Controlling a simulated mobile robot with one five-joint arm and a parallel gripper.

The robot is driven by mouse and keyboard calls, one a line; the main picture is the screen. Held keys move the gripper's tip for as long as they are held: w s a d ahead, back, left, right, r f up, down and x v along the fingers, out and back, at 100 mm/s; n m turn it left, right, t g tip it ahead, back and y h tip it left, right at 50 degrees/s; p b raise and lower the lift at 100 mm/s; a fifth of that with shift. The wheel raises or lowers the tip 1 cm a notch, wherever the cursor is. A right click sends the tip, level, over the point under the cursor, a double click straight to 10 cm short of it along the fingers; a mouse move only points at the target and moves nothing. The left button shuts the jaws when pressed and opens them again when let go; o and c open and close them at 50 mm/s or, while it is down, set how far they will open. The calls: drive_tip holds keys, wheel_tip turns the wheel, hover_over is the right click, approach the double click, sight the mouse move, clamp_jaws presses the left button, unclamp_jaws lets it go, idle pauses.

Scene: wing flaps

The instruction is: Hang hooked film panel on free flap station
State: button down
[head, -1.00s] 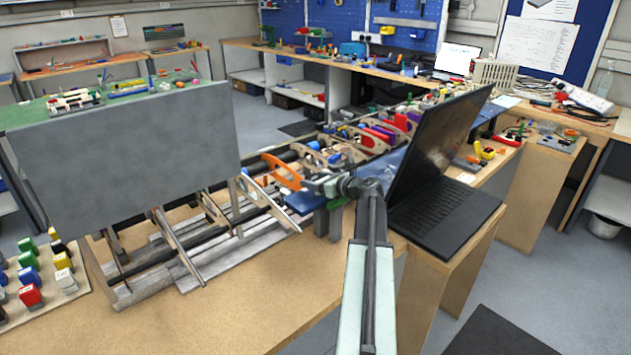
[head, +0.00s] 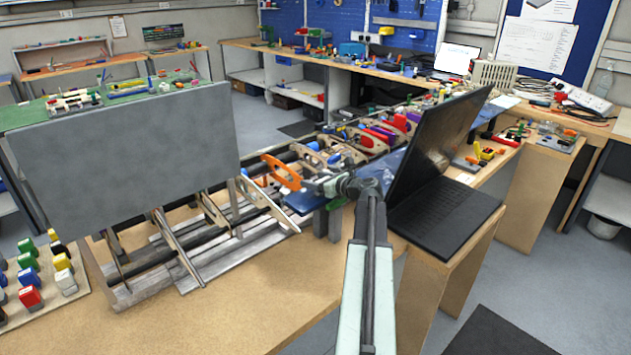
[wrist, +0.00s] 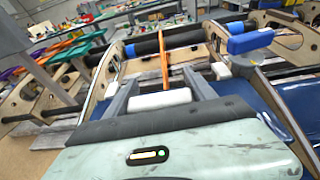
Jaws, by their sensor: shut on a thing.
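A thin orange curved piece (head: 283,172), which I take to be the hooked film panel, is at my gripper (head: 318,187), to its left in the head view. In the wrist view the orange piece (wrist: 164,62) stands upright, nearly edge-on, between the grey fingers of my gripper (wrist: 160,82). My gripper is shut on it. A wooden wing frame (head: 180,245) with ribs and dark rods lies on the bench. In the wrist view a dark rod with blue sleeves (wrist: 131,50) runs across, beyond the orange piece. I cannot tell which flap station is free.
A large grey board (head: 130,145) hides part of the bench at left. An open black laptop (head: 440,205) stands close to the right of my arm. Blue film or sheeting (wrist: 290,100) lies at right in the wrist view. Coloured blocks (head: 35,280) sit at left. The front bench (head: 240,300) is clear.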

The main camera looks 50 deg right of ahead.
drive_tip(key=shift+f, duration=0.1)
drive_tip(key=shift+f+b, duration=0.5)
drive_tip(key=shift+b, duration=0.1)
drive_tip(key=shift+r, duration=0.2)
drive_tip(key=shift+r+p, duration=0.5)
drive_tip(key=shift+p, duration=0.2)
drive_tip(key=shift+f, duration=0.2)
drive_tip(key=shift+f+b, duration=0.55)
drive_tip(key=shift+b, duration=0.2)
drive_tip(key=shift+r+p, duration=0.75)
